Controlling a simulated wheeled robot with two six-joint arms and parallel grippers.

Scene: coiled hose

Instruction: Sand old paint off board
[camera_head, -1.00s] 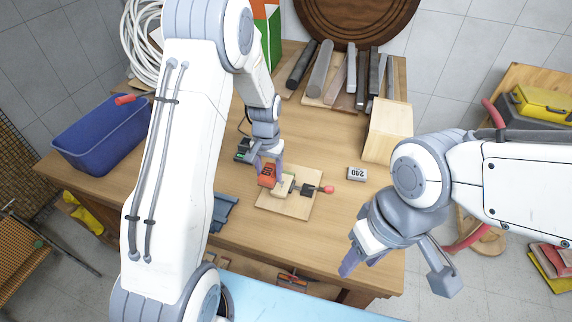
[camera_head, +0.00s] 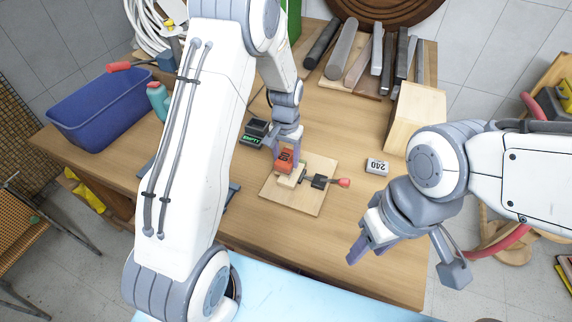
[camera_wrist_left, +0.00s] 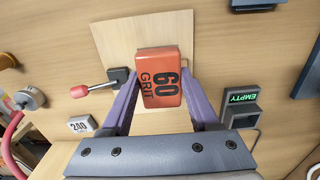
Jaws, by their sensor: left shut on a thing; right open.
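The pale square wooden board (camera_head: 305,203) lies on the workbench and also fills the upper middle of the left wrist view (camera_wrist_left: 115,35). My left gripper (camera_head: 285,158) is shut on an orange block marked 60 GRIT (camera_wrist_left: 160,78), with one finger on each side. The block is over the board's far left part; I cannot tell if it touches. A dark clamp with a red handle (camera_head: 343,183) sits at the board's right side. A small pale block reading 240 (camera_head: 377,167) lies right of the board. My right gripper (camera_head: 366,248) is open and empty near the front edge.
A small dark device with a green EMPTY sign (camera_head: 250,139) stands left of the board. A blue bin (camera_head: 105,115) and a teal bottle (camera_head: 158,100) are at the left. Bars (camera_head: 340,50) and a wooden box (camera_head: 415,117) stand at the back right.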

